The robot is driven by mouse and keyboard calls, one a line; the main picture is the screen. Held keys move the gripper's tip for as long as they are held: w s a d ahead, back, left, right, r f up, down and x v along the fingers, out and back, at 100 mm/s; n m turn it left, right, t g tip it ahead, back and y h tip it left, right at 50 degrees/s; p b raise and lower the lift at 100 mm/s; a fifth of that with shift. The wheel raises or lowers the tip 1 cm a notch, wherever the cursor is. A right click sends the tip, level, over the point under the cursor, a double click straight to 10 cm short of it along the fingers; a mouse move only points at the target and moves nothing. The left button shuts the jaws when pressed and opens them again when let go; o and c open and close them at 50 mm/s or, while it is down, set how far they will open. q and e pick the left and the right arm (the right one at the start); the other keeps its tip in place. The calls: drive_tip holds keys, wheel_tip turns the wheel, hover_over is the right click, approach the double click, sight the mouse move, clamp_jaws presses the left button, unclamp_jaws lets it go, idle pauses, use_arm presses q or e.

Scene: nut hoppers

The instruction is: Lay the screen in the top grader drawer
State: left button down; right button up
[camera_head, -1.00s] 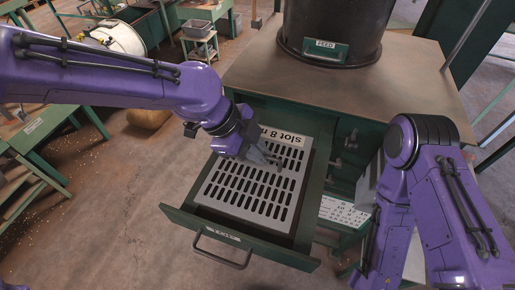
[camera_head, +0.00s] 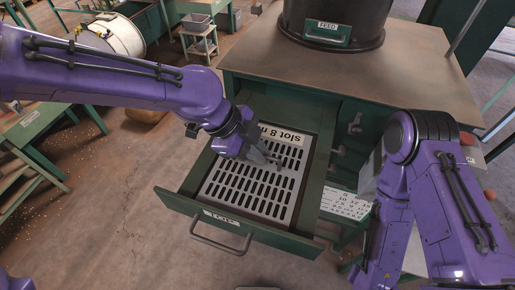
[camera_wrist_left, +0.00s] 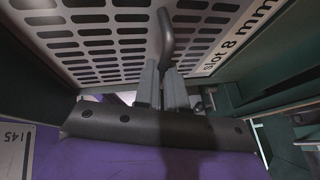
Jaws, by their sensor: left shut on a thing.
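The screen (camera_head: 238,192) is a grey slotted metal plate with a white "slot 8 mm" strip along its far edge. It lies roughly flat between the walls of the pulled-out green top drawer (camera_head: 188,208); I cannot tell whether it rests on the drawer's floor. My left gripper (camera_head: 272,164) is over the far middle of the screen, shut on its dark handle. The wrist view shows the handle (camera_wrist_left: 166,38) between the fingers (camera_wrist_left: 162,88), with the slotted plate (camera_wrist_left: 95,40) beyond. My right arm is at the right; its gripper is hidden or out of view.
The drawer's front has a "TOP" label and a bar handle (camera_head: 220,245). The green cabinet's brown top (camera_head: 400,75) carries a black feed hopper (camera_head: 335,15). A white numbered sheet (camera_head: 345,205) lies right of the drawer, near my right arm.

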use_arm(q)
drive_tip(key=c, duration=1.1)
unclamp_jaws()
drive_tip(key=shift+w, duration=0.2)
drive_tip(key=shift+s, duration=0.1)
drive_tip(key=b+v, duration=0.1)
drive_tip(key=v, duration=0.9)
drive_tip(key=shift+a+r, duration=0.15)
drive_tip(key=shift+r, duration=0.05)
